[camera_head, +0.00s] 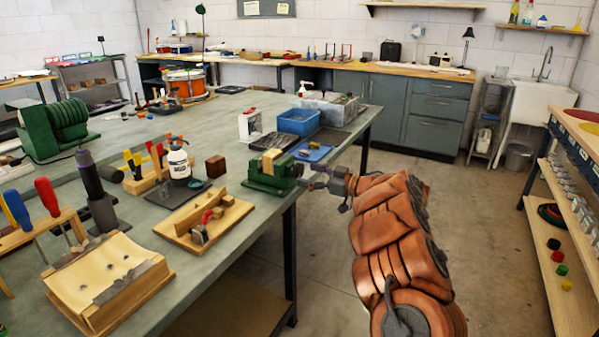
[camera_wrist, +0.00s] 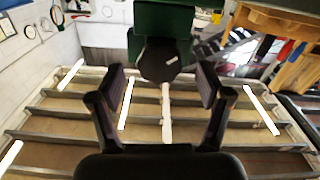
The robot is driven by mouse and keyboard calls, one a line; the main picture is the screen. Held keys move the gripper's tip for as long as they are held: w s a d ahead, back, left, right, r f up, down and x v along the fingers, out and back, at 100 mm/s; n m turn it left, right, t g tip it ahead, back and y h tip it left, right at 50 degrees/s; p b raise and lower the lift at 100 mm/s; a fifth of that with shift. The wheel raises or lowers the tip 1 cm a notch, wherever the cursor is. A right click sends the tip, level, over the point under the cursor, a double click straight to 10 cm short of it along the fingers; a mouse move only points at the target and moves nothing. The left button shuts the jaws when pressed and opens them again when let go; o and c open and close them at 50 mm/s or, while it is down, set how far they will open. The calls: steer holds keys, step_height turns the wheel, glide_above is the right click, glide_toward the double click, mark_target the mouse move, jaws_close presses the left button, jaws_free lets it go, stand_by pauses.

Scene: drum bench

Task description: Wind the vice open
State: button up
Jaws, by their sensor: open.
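The green vice (camera_head: 262,184) stands at the right edge of the workbench, with a light wooden piece (camera_head: 271,158) at its top. In the wrist view the vice's green body (camera_wrist: 165,18) is at the top centre. A dark round end (camera_wrist: 160,62) with a small white mark juts from it. My gripper (camera_head: 312,178) is just right of the vice in the head view, level with its outer end. In the wrist view my gripper (camera_wrist: 160,88) is open, its two dark fingers apart on either side below the round end. Nothing is between the fingertips.
A blue tray (camera_head: 310,151) with small items lies behind the vice, near a blue bin (camera_head: 297,121). A wooden fixture (camera_head: 205,220) with a red-handled clamp lies left of my arm. The floor right of the bench is clear. The wrist view shows ceiling beams and light strips behind.

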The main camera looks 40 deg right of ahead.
mark_target(301, 173)
steer(key=shift+x, duration=1.7)
steer(key=shift+c, duration=0.4)
steer(key=c, duration=1.1)
steer(key=shift+n+b, duration=0.4)
